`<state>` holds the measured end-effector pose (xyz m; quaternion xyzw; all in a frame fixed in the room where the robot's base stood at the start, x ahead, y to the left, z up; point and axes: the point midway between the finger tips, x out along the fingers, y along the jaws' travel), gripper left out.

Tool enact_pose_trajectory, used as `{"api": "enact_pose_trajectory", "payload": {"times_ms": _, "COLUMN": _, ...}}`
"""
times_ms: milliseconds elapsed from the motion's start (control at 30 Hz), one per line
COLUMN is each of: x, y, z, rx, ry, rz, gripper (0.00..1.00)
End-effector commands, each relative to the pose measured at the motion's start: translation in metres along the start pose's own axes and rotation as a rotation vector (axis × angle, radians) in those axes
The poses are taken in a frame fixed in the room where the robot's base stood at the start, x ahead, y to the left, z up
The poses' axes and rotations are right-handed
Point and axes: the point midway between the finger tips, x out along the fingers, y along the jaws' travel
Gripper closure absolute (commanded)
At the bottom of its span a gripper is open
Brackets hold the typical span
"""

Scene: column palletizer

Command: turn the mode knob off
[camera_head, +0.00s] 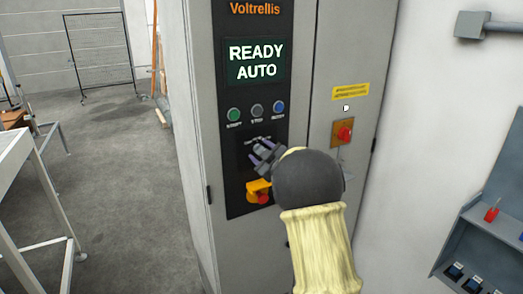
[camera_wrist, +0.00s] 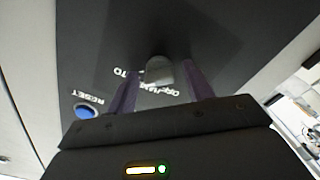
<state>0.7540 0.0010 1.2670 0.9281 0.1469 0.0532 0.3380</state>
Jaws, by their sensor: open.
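The mode knob (camera_wrist: 158,70) is a small grey knob on the dark control panel. In the wrist view it sits between the two purple fingers of my gripper (camera_wrist: 160,84); I cannot tell whether they touch it. White lettering on the panel beside the knob is partly covered. In the head view my gripper (camera_head: 262,157) is at the panel below the button row, and the knob is mostly hidden by it. The display (camera_head: 256,62) reads READY AUTO. My gripper is open.
Green (camera_head: 234,114), grey (camera_head: 257,110) and blue (camera_head: 279,107) buttons sit just above my gripper. A red emergency button on a yellow base (camera_head: 258,190) is just below it. A red switch (camera_head: 344,134) is on the cabinet to the right. Open floor (camera_head: 115,180) lies left.

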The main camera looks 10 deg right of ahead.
Motion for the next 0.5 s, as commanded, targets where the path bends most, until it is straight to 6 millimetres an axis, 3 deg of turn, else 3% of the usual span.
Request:
{"api": "enact_pose_trajectory", "payload": {"times_ms": 200, "x": 0.0000, "y": -0.0002, "z": 0.0002, "rx": 0.000, "ry": 0.000, "rz": 0.000, "gripper": 0.49}}
{"api": "enact_pose_trajectory", "payload": {"times_ms": 400, "x": -0.0001, "y": -0.0003, "z": 0.0002, "rx": 0.000, "ry": 0.000, "rz": 0.000, "gripper": 0.88}}
{"api": "enact_pose_trajectory", "payload": {"times_ms": 433, "x": -0.0001, "y": -0.0003, "z": 0.0002, "rx": 0.000, "ry": 0.000, "rz": 0.000, "gripper": 0.93}}
{"api": "enact_pose_trajectory", "payload": {"times_ms": 500, "x": -0.0001, "y": -0.0003, "z": 0.0002, "rx": 0.000, "ry": 0.000, "rz": 0.000, "gripper": 0.93}}
